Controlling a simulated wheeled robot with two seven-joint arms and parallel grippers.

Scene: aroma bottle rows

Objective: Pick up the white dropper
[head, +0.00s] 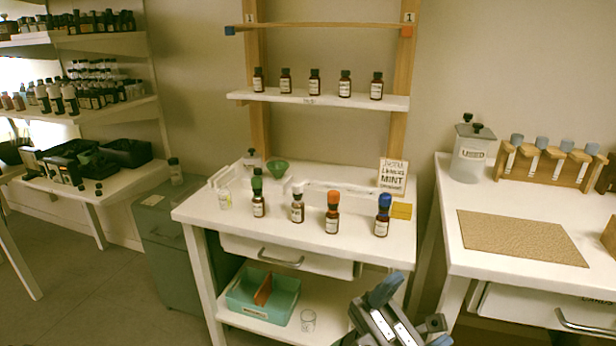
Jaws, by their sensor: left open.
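The white dropper (297,188) is the white top of a small brown bottle with a pale label. The bottle stands upright on the white table, second from the left in a row. A green-topped bottle (258,197) is to its left. An orange-topped bottle (332,213) and a blue-topped bottle (382,215) are to its right. My left gripper (408,314) is open at the bottom edge, in front of the table and well apart from the dropper. Part of it is cut off by the frame. My right gripper is not in view.
Behind the row are a green funnel (278,167), a MINT sign (393,176) and a yellow block (401,211). A shelf (240,95) holds several brown bottles. A teal bin (285,312) and a clear glass (308,320) are below. The table's front strip is clear.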

